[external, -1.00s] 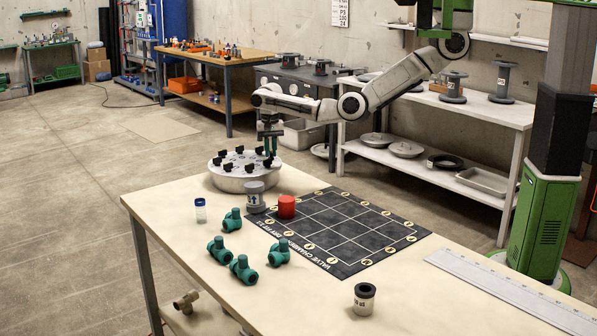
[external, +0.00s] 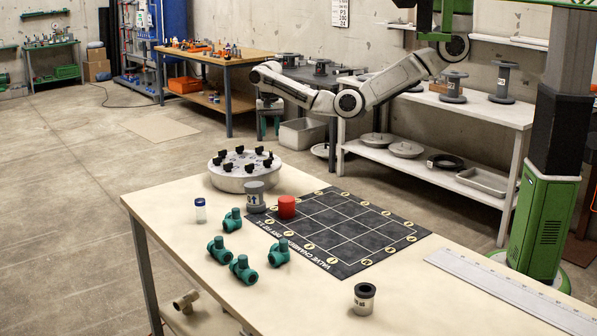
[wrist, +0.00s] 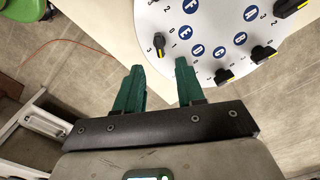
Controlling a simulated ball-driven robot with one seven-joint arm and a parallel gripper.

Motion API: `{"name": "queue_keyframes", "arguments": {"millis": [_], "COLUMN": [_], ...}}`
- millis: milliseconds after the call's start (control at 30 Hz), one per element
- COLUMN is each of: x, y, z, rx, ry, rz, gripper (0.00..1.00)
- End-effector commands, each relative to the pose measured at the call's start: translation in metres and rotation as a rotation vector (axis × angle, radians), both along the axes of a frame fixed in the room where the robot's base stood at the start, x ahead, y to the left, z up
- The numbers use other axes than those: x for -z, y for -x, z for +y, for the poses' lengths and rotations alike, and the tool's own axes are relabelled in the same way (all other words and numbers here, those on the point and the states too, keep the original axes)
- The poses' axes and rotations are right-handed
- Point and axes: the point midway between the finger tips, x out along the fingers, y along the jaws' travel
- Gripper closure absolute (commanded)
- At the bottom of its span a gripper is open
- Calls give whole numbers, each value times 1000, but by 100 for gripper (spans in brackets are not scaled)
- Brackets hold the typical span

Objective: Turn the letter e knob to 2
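A round white dial drum (external: 246,180) with several black knobs around its top stands at the table's far left corner. In the wrist view the dial face (wrist: 170,14) shows at the top, partly cut off. A blue letter badge that looks like E (wrist: 197,30) is closest to a black knob (wrist: 159,43) with a yellow mark, with small numbers around it. I cannot tell its exact setting. My gripper (wrist: 158,72) is open and empty, its green fingers apart, below the dial's edge in the wrist view. In the external view my gripper (external: 269,137) hangs beyond the drum, clear of it.
A grey cylinder (external: 255,198) and a red cylinder (external: 287,206) stand close in front of the drum, by a dark grid mat (external: 345,228). Green pipe fittings (external: 243,268), a blue-capped vial (external: 200,211) and a black-topped cup (external: 364,299) stand on the table (external: 185,255).

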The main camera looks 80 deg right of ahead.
Motion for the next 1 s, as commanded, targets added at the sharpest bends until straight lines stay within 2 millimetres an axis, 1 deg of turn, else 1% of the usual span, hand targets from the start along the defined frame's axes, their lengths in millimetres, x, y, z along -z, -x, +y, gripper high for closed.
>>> {"name": "queue_keyframes", "arguments": {"millis": [100, 200, 367, 833, 933, 1000], "x": [-15, -23, -27, -26, -18, -5], "y": [0, 0, 0, 1, 7, 17], "z": [0, 0, 0, 0, -4, -10], "rx": [0, 0, 0, -1, -13, -36], "ry": [1, 1, 1, 1, 11, 26], "rz": [-1, 0, 1, 2, 3, 3], "gripper": [62, 62, 62, 62, 62, 62]}}
